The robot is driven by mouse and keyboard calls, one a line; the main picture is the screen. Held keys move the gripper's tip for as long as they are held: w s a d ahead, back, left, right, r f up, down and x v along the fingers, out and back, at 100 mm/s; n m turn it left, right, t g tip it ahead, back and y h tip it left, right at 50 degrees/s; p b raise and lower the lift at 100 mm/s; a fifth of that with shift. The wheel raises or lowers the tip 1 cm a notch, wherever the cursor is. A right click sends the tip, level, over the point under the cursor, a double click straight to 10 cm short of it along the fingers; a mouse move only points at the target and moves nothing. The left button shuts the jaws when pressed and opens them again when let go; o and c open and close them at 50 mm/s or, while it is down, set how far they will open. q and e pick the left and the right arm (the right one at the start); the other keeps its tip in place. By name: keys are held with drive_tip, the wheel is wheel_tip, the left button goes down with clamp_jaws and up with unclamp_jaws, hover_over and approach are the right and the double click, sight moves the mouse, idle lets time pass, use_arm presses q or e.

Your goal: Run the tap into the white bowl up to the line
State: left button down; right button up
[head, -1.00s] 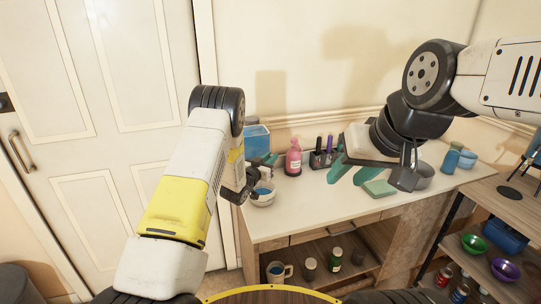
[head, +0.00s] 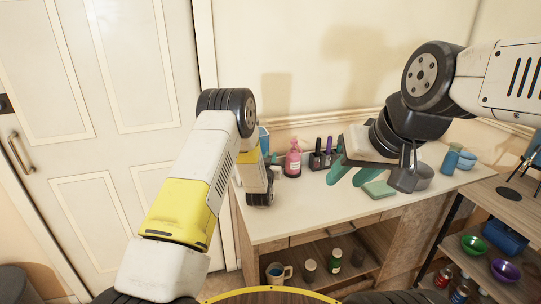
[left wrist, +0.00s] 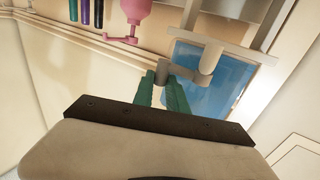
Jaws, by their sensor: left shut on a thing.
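My left gripper's green fingers (left wrist: 162,92) are shut on a grey upright piece of the tap (left wrist: 207,62), seemingly its handle, in the left wrist view. The tap stands against a blue container (left wrist: 222,85), and a sliver of that container shows in the head view (head: 264,140). In the head view my left wrist hides the left fingers and the tap. The white bowl is hidden behind the wrist, so its level and line cannot be seen. My right gripper (head: 352,178) is open and empty above the counter, its teal fingers apart.
The counter (head: 300,215) has clear room at its front. A mug (head: 277,272) and jars are on the shelf below.

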use_arm(q)
drive_tip(key=c, duration=1.3)
unclamp_jaws()
drive_tip(key=shift+r, duration=0.1)
drive_tip(key=shift+c, duration=0.2)
drive_tip(key=s+a, duration=0.1)
drive_tip(key=s, duration=0.6)
drive_tip(key=shift+s, duration=0.35)
